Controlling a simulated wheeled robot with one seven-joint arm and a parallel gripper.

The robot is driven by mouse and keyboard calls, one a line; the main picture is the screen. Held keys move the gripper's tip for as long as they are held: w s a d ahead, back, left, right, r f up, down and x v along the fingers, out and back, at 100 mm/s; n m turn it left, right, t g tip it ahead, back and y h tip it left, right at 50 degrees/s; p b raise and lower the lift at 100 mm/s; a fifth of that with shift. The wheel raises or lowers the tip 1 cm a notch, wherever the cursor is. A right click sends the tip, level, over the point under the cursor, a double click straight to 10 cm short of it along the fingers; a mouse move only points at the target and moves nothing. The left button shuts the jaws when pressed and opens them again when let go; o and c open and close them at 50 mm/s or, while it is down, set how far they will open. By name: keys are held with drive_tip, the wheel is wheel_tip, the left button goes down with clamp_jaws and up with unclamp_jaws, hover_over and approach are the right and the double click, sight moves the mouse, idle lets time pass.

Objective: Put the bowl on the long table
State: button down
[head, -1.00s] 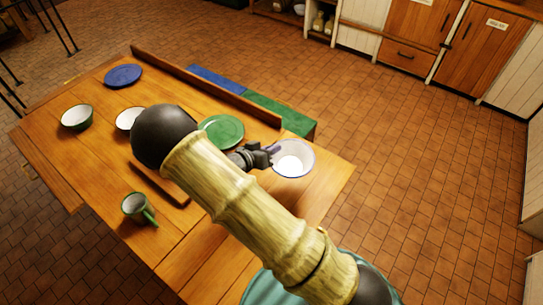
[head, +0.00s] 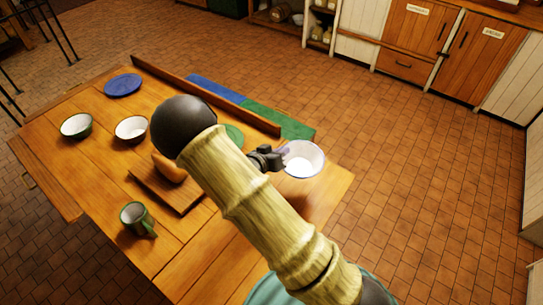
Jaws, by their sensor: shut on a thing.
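A white bowl with a pale blue-violet rim (head: 303,161) is at the right end of the wooden long table (head: 95,215), seen over the tabletop. My gripper (head: 280,158) is shut on the bowl's left rim. The bowl looks upright and empty. A darker patch on the wood lies below it in the picture; I cannot tell for sure how far the bowl is above the table. My arm crosses the middle of the view and hides part of the tabletop.
On the table are a dark-rimmed bowl (head: 76,125), another white bowl (head: 131,128), a blue plate (head: 123,85), a green mug (head: 136,217) and a board (head: 160,187) with bread (head: 171,168). A green plate (head: 235,134) is mostly hidden. The front right tabletop is clear.

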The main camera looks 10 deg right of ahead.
sight(292, 161)
drive_tip(key=d, duration=0.1)
drive_tip(key=w+d+n+t+y, duration=0.1)
drive_tip(key=d+n, duration=0.1)
drive_tip(key=shift+w+t+y, duration=0.25)
drive_tip(key=shift+t+y, duration=0.15)
drive_tip(key=shift+w+d+f+n+t+y, duration=0.4)
drive_tip(key=shift+d+n+t+y, duration=0.1)
drive_tip(key=shift+n+y, duration=0.15)
drive_tip(key=f+n+t+y, duration=0.1)
drive_tip(key=f+n+y, duration=0.1)
drive_tip(key=s+f+n+y, duration=0.1)
drive_tip(key=f+n+y, duration=0.1)
drive_tip(key=f, duration=0.1)
drive_tip(key=shift+s+t+y, duration=0.1)
drive_tip(key=shift+t+y, duration=0.25)
drive_tip(key=shift+t, duration=0.05)
drive_tip(key=s+f+n+y, duration=0.1)
drive_tip(key=s+a+f+n+y, duration=0.1)
drive_tip(key=shift+s+a+f+n+y, duration=0.25)
drive_tip(key=shift+s+a+f+y, duration=0.05)
drive_tip(key=shift+s+f, duration=0.1)
drive_tip(key=shift+w, duration=0.1)
